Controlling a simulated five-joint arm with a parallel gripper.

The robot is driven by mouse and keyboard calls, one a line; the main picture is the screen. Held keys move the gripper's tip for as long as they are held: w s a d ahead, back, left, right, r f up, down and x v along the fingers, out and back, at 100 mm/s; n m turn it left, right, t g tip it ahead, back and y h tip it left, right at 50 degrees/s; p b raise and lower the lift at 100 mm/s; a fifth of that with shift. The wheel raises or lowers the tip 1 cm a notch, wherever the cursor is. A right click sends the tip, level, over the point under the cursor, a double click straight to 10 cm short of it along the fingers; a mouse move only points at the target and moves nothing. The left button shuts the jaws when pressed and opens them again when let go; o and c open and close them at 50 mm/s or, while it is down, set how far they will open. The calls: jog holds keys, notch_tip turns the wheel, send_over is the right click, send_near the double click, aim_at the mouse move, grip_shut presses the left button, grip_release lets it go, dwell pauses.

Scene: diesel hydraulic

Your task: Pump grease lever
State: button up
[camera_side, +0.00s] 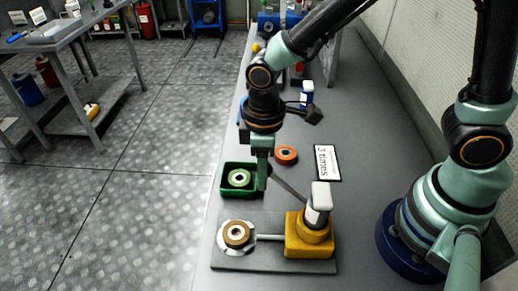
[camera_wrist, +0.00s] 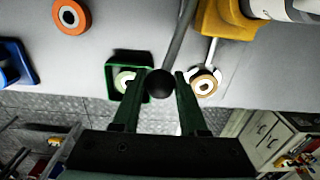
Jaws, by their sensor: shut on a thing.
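The grease pump (camera_side: 308,240) has a yellow body with a white and grey canister (camera_side: 319,203) on top, and stands on a grey plate. Its thin grey lever (camera_side: 290,190) slants up and left from the pump to my gripper (camera_side: 262,180). In the wrist view the lever (camera_wrist: 181,38) ends in a black ball knob (camera_wrist: 160,85). The knob sits between the two green fingers of my gripper (camera_wrist: 163,78), which is shut on it. A thin pipe (camera_side: 270,237) runs from the pump to a tan bearing (camera_side: 237,234) on the plate.
A green tray (camera_side: 226,191) holding a bearing stands close to my gripper. An orange ring (camera_side: 286,155) and a white sign (camera_side: 327,162) reading "times" lie behind the pump. A blue object (camera_wrist: 14,64) is at the left of the wrist view. The bench's left edge is near.

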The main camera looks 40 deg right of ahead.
jog(key=shift+s+d+r, duration=0.5)
jog(key=shift+d+r, duration=0.05)
jog(key=shift+r, duration=0.2)
jog(key=o, duration=1.2)
notch_tip(320, 180, up, 11)
jog(key=d+r+m+t, duration=0.2)
jog(key=d+m, duration=0.2)
jog(key=d, duration=0.4)
jog(key=d+r+m+t, duration=0.1)
jog(key=d+m+t, duration=0.2)
jog(key=d+m, duration=0.2)
jog(key=d, duration=0.3)
jog(key=shift+w+r+t, duration=0.15)
jog(key=shift+r+t, duration=0.15)
jog(key=shift+r, duration=0.05)
